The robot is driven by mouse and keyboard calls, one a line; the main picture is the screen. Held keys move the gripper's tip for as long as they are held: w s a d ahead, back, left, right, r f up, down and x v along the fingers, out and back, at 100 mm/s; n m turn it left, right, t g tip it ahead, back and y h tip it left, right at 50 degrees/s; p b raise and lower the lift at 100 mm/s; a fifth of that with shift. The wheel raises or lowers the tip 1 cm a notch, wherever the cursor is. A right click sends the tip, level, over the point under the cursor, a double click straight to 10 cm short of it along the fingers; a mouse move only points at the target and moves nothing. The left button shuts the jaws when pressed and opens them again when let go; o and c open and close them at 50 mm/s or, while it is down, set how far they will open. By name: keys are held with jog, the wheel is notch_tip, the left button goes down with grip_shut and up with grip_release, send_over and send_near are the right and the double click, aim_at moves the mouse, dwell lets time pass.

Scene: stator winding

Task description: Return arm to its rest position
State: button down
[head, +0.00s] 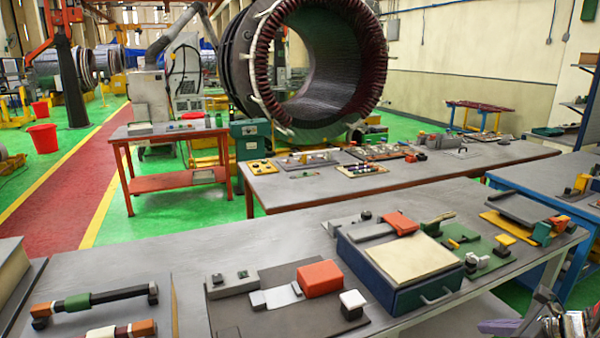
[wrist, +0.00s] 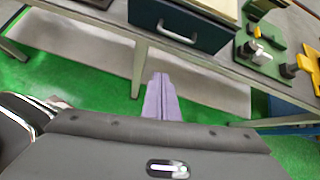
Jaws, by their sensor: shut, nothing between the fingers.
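My gripper (wrist: 160,78) shows in the wrist view as two purple fingers pressed together, with nothing between them. It hangs in free air in front of the near workbench, over the green floor. In the head view, part of my arm and a purple piece of it show at the lower right corner, in front of the bench's edge; the rest is cut off by the frame. The near workbench (head: 130,262) carries tools and a dark blue drawer box (head: 398,262). The box also shows above the fingers in the wrist view (wrist: 178,27), apart from them.
A red-framed table (head: 425,182) stands behind the near bench, and a blue-framed bench (head: 510,184) at the right. A large stator (head: 245,60) stands at the back. Red block (head: 320,277) and several tools lie on the near bench. Green floor (wrist: 70,60) is open below the gripper.

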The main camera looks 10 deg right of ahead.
jog(key=s+a+n+g, duration=0.3)
jog(key=a+n, duration=0.4)
jog(key=a, duration=0.1)
jog(key=s+a+n+g, duration=0.3)
jog(key=a+n, duration=0.4)
jog(key=s+a+r+n, duration=0.1)
jog(key=a+r+n, duration=0.2)
jog(key=a+n, duration=0.2)
jog(key=s+a+r+n+t+h, duration=0.1)
jog(key=a+r+n, duration=0.3)
jog(key=a, duration=0.7)
jog(key=s+a+r+n+t+h, duration=0.1)
jog(key=a+r+n, duration=0.3)
jog(key=a+n, duration=0.4)
jog(key=shift+s+r, duration=0.15)
jog(key=shift+s, duration=0.75)
jog(key=c, duration=2.5)
grip_release()
